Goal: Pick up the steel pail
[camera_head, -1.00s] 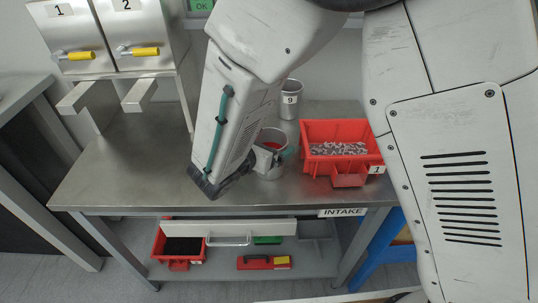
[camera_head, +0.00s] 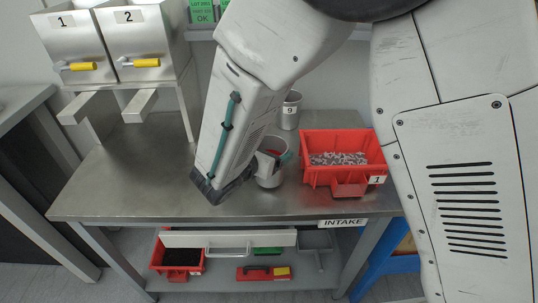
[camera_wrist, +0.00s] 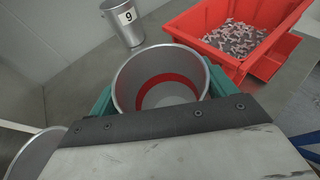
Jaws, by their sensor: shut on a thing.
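The steel pail (camera_head: 269,178) is a round metal pail, open at the top, with a red band inside, at the intake table's front middle. In the wrist view the pail (camera_wrist: 138,75) sits upright between the teal fingers. My gripper (camera_head: 273,158) is shut on it, with a finger on either side in the wrist view (camera_wrist: 160,92). The pail's lower part is hidden there by my wrist. I cannot tell whether its base is clear of the table.
A second metal pail marked 9 (camera_head: 290,112) stands behind. A red bin marked 1 (camera_head: 347,180), holding small grey parts, stands close to the right. A steel dispenser (camera_head: 110,45) stands back left. The table's left part (camera_head: 130,180) is clear. A round metal rim (camera_wrist: 30,150) shows lower left in the wrist view.

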